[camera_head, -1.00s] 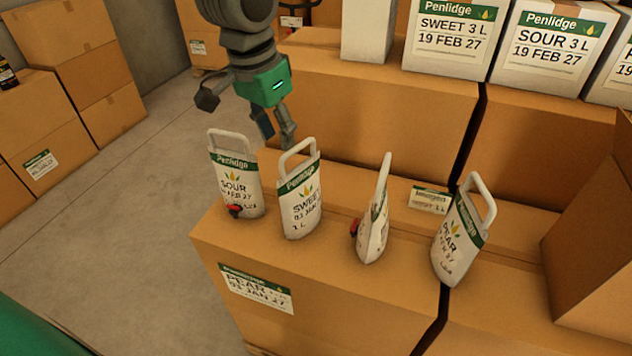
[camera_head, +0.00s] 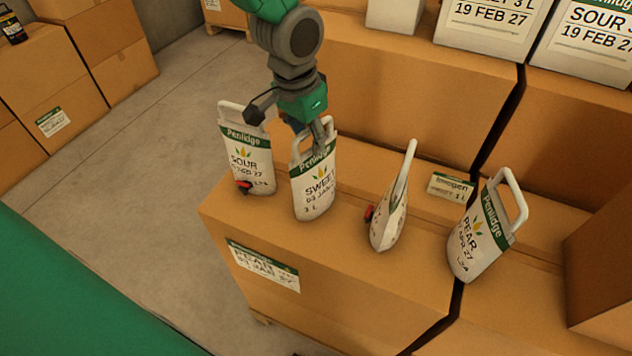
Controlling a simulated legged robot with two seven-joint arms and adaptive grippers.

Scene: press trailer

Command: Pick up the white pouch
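Several white pouches with green Penlidge bands and loop handles stand on a cardboard box (camera_head: 330,275). They are a SOUR pouch (camera_head: 250,165) at the left, a SWEET pouch (camera_head: 314,190), a pouch seen edge-on (camera_head: 388,218), and a tilted PEAR pouch (camera_head: 474,243) at the right. My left gripper (camera_head: 311,138) is at the top of the SWEET pouch, with a finger overlapping its handle. Its other finger is partly hidden, so I cannot tell whether it grips the handle. My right gripper is not in view.
A small label card (camera_head: 451,187) lies behind the pouches. Large cartons (camera_head: 405,95) with white boxes (camera_head: 490,25) on top stand behind. A tall carton (camera_head: 600,250) bounds the right. Stacked cartons (camera_head: 60,90) stand at the left, beyond open floor (camera_head: 140,160).

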